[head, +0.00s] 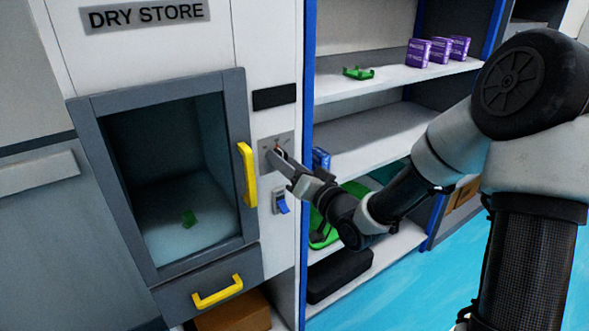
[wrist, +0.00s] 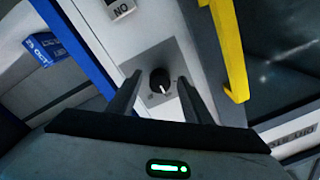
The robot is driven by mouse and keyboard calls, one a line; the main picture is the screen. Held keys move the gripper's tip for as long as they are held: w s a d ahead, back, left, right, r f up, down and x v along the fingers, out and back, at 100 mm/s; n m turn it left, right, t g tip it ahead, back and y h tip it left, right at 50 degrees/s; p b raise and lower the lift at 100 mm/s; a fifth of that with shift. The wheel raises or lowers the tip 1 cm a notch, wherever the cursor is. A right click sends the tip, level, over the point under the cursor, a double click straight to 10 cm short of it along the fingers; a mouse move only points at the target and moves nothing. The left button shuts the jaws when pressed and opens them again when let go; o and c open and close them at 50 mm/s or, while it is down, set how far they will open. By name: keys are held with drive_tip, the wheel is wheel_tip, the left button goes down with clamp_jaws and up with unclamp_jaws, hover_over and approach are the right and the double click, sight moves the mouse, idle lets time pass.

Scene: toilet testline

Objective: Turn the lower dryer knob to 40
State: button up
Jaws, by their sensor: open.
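The dryer knob (wrist: 159,79) is black and round with a white pointer mark, on a grey plate (wrist: 178,58) in the wrist view. The mark points toward the bottom of that picture; no dial numbers are readable there. My gripper (wrist: 159,76) is open, with one finger on each side of the knob in that view; I cannot tell whether they touch it. In the head view my gripper (head: 275,153) is at the grey plate (head: 266,143) on the white front, right of the dryer door, and mostly hides the knob.
The dryer door's yellow handle (head: 249,174) is close left of my gripper. A blue rocker switch (head: 282,205) is below, a black panel (head: 274,97) above. Shelves (head: 365,133) with purple boxes (head: 418,52) stand to the right.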

drive_tip(key=p+v, duration=1.2)
drive_tip(key=v, duration=0.5)
drive_tip(key=shift+s, duration=0.1)
